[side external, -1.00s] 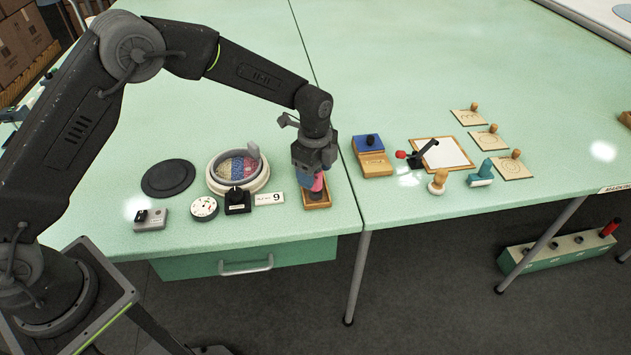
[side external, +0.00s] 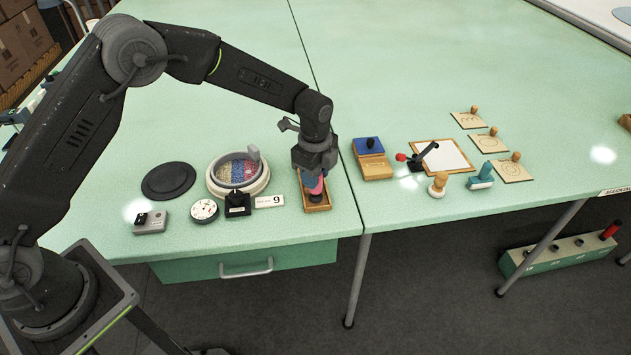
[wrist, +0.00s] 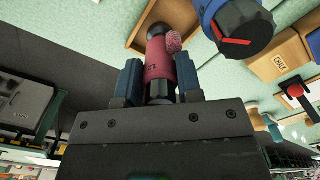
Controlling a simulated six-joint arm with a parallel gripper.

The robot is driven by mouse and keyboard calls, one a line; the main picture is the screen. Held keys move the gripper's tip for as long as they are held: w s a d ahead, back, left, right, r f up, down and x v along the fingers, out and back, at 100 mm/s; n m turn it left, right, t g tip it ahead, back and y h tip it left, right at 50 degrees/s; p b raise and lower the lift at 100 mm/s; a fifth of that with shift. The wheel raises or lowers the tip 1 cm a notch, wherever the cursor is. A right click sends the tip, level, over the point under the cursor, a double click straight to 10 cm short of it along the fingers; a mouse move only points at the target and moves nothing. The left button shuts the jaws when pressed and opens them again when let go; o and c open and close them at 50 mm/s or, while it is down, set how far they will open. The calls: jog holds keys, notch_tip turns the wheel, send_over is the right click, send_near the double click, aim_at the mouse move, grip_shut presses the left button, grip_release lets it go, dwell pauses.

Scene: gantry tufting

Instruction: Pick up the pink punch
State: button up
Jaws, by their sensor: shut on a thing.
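The pink punch (wrist: 158,58) stands between the two blue fingers of my gripper (wrist: 159,80) in the wrist view, with a dark section below its pink body. My gripper (side external: 313,178) is shut on it. In the side view the pink punch (side external: 315,187) shows only partly under my gripper, roughly upright over the small wooden tray (side external: 318,208). I cannot tell whether its lower end touches the tray. The tray's rim also shows in the wrist view (wrist: 136,28).
A round tub (side external: 224,192) with coloured contents, a black knobbed block (side external: 237,205) and a number card (side external: 270,201) lie left of the tray. A blue-topped wooden box (side external: 376,168) stands to the right. A blue cylinder with red pointer (wrist: 238,25) shows close in the wrist view.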

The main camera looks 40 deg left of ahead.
jog(key=shift+r, duration=0.1)
jog(key=shift+r, duration=0.5)
jog(key=r, duration=0.2)
jog(key=a+r, duration=0.1)
jog(key=shift+s+a+r, duration=0.1)
jog(key=shift+a+r, duration=0.05)
jog(key=shift+r, duration=0.25)
jog(key=s+a+r, duration=0.2)
jog(key=a+r, duration=0.4)
jog(key=a, duration=0.4)
jog(key=shift+s, duration=0.35)
